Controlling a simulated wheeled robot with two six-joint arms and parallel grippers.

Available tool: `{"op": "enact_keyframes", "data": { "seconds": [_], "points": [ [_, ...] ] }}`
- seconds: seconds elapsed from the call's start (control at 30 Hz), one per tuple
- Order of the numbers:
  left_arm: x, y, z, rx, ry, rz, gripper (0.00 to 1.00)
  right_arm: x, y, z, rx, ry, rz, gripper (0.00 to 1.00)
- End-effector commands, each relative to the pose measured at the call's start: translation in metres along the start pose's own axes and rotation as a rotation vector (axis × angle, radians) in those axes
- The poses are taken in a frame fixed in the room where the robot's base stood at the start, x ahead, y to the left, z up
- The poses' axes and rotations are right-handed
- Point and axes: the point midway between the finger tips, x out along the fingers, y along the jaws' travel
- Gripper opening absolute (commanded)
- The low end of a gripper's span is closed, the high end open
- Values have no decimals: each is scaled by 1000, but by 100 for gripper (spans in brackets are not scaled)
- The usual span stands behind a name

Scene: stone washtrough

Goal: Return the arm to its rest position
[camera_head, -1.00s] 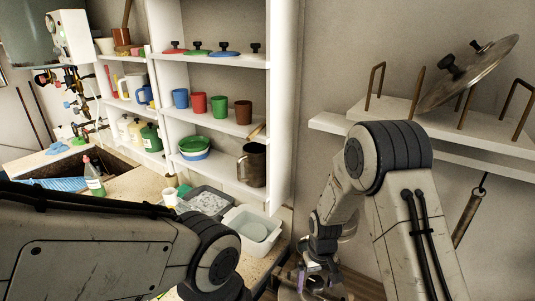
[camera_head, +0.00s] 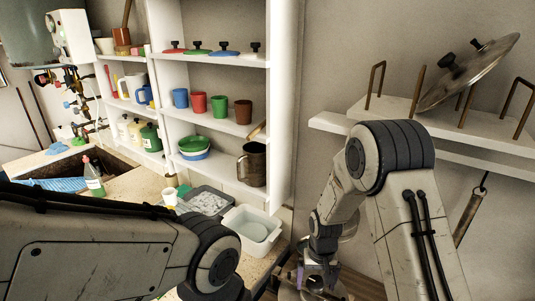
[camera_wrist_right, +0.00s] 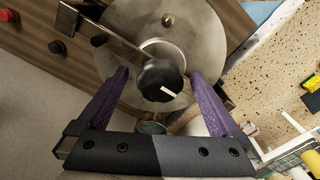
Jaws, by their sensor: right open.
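My right arm comes down on the right of the head view, and its gripper (camera_head: 318,278) is low, right of the counter. In the right wrist view this gripper (camera_wrist_right: 160,75) has its two purple fingers wide apart. A black knob (camera_wrist_right: 160,80) on a round grey metal disc (camera_wrist_right: 195,30) shows between the fingers, with visible gaps on both sides. Nothing is held. My left arm crosses the lower left of the head view, and its gripper is out of sight.
The counter (camera_head: 140,188) holds a grey tray (camera_head: 205,202) and a white basin (camera_head: 252,230). White shelves (camera_head: 235,125) with mugs and lids stand behind. A wall shelf (camera_head: 345,124) with a large metal lid (camera_head: 470,72) is close to my right arm.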

Motion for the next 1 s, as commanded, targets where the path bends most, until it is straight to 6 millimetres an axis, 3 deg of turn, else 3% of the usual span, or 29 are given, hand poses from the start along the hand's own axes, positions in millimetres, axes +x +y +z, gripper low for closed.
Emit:
{"op": "enact_keyframes", "data": {
  "seconds": [0.7, 1.0],
  "points": [
    [4, 0, 0, 0, 0, 0, 100, 0, 0, 0, -764, 0, 0, 100],
    [4, 0, 0, 0, 0, 0, 100, 0, 0, 0, -904, 0, 0, 100]
  ]
}}
